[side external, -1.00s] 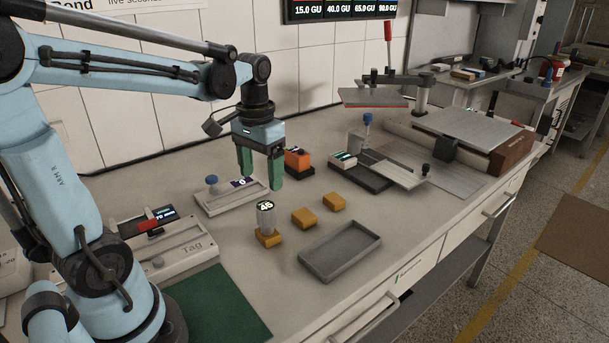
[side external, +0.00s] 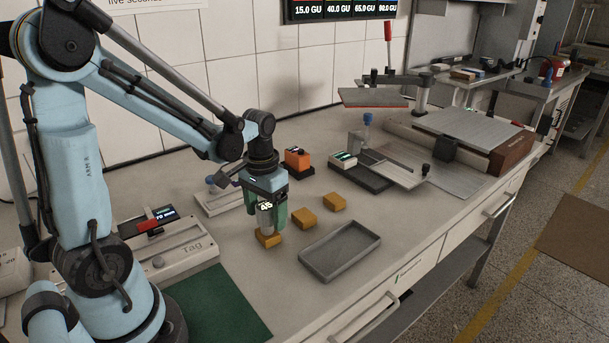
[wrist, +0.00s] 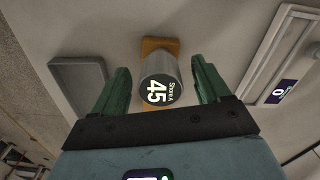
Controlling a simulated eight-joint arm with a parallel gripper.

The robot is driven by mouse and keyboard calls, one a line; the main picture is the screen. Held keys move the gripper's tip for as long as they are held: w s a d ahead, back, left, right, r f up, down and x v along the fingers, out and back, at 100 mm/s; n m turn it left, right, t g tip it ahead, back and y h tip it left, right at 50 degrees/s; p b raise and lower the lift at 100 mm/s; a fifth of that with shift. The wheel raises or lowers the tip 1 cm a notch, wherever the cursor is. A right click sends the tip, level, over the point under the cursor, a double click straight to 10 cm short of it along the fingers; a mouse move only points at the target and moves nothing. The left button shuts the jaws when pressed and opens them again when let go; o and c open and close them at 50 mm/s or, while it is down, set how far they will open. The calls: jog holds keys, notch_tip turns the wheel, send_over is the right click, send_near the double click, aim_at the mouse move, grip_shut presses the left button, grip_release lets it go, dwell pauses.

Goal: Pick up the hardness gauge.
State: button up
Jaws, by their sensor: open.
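The hardness gauge (side external: 265,218) is a silver cylinder with a round black face reading 45. It stands upright on an orange-yellow block (side external: 268,240). In the wrist view the gauge (wrist: 158,80) shows its face marked "Shore A 45". My gripper (side external: 265,214) is open and has come down around the gauge. In the wrist view its green fingers stand on either side of the gauge, with a gap visible on both sides. In the side view the near finger and the gripper body partly cover the gauge.
Two more orange-yellow blocks (side external: 304,217) (side external: 334,202) lie to the right of the gauge. A grey tray (side external: 340,250) lies in front of them. A white instrument (side external: 222,201) stands behind, with an orange device (side external: 297,160) farther back. A green mat (side external: 222,310) lies at the front.

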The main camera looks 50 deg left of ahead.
jog(key=shift+f, duration=1.05)
jog(key=c, duration=1.4)
jog(key=shift+r, duration=0.1)
